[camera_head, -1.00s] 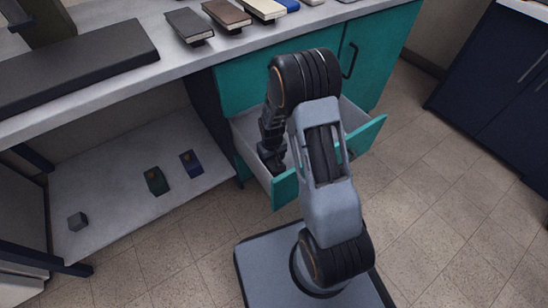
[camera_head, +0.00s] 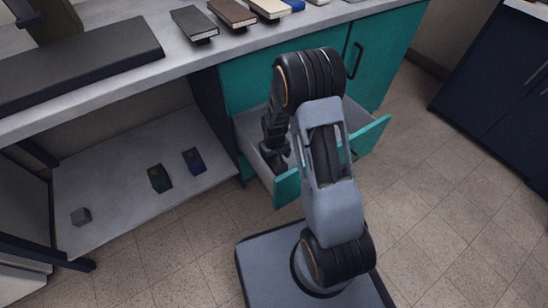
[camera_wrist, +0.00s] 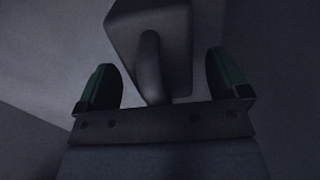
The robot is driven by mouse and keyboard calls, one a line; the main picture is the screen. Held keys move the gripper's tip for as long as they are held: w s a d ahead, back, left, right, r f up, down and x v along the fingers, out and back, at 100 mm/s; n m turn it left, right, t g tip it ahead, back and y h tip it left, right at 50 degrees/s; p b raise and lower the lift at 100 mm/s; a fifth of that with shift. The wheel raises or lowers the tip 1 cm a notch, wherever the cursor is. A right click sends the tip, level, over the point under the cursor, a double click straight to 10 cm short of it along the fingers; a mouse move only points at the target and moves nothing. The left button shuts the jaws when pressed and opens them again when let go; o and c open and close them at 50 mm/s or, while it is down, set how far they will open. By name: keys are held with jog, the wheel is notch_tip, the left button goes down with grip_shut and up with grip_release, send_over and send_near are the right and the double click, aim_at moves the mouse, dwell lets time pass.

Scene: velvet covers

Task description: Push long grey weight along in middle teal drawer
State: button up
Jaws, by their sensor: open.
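The teal drawer (camera_head: 287,188) is pulled open below the worktop, with pale grey inner walls. My gripper (camera_head: 276,161) is down inside it near the left side, partly behind my arm. In the dark wrist view, the grey weight (camera_wrist: 180,28) shows as a blocky body with a curved handle-like bar. It lies just ahead of my gripper, and the bar comes down between the two green-padded fingers. The fingers are wide apart, with visible gaps on both sides. I cannot tell whether any part touches the weight. The weight is hidden in the head view.
The worktop (camera_head: 130,90) above carries a long dark slab (camera_head: 80,68) and several books. Navy cabinets (camera_head: 490,110) stand at right; the tiled floor between is clear.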

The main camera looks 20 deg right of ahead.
notch_tip(320, 180, up, 14)
jog(key=p, duration=0.5)
jog(key=shift+f, duration=0.15)
dwell(0.3)
jog(key=s+r+t+p, duration=0.1)
jog(key=s+r+p, duration=0.4)
jog(key=r+p, duration=0.5)
jog(key=s+a+r+m+t+p, duration=0.1)
jog(key=s+r+p, duration=0.4)
jog(key=r, duration=1.7)
jog(key=s+r+t+p, duration=0.1)
jog(key=s+r+p, duration=0.4)
jog(key=r+p, duration=1)
jog(key=shift+s+a+r+m+t+p, duration=0.3)
jog(key=shift+r+m+p, duration=0.1)
jog(key=shift+r, duration=0.55)
